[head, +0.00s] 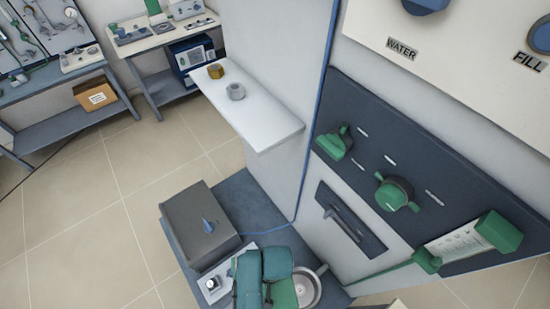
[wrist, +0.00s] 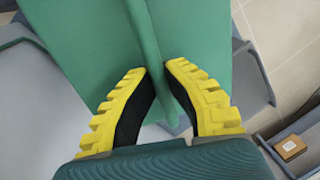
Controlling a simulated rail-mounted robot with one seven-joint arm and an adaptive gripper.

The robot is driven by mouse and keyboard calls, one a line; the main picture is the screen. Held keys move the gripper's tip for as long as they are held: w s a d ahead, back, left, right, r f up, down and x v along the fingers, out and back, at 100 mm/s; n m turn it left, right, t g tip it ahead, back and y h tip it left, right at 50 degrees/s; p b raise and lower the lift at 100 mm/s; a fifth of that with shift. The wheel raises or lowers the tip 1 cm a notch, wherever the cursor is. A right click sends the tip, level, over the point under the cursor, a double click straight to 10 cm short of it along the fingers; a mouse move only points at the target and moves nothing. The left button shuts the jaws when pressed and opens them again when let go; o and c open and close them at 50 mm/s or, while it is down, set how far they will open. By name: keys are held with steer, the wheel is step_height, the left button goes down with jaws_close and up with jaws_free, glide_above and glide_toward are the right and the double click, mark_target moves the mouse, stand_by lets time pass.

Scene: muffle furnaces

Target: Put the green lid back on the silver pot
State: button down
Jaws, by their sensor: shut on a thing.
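In the wrist view, my gripper (wrist: 158,78) has its yellow and black fingers closed on both sides of an upright ridge on a broad green piece, which appears to be the green lid (wrist: 80,45). The lid fills much of that view, and its far edges are partly cut off. In the head view, a round silver pot (head: 310,290) stands low at the bottom edge, partly hidden by green parts in front of it. I cannot tell which of those green parts are lid and which are my arm. The pot is not clear in the wrist view.
A wall panel with green valves (head: 395,192) is at right.

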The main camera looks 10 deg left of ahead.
steer(key=w+d+r+m+p, duration=0.1)
steer(key=d+r+m+p, duration=0.1)
steer(key=r, duration=0.6)
steer(key=w+d+r+m+p, duration=0.2)
steer(key=d+r+p, duration=0.2)
steer(key=r+p, duration=0.2)
step_height(320, 180, up, 2)
steer(key=shift+d+r+t+p, duration=0.15)
steer(key=shift+r+t+p, duration=0.15)
steer(key=shift+t, duration=0.1)
steer(key=shift+w, duration=0.1)
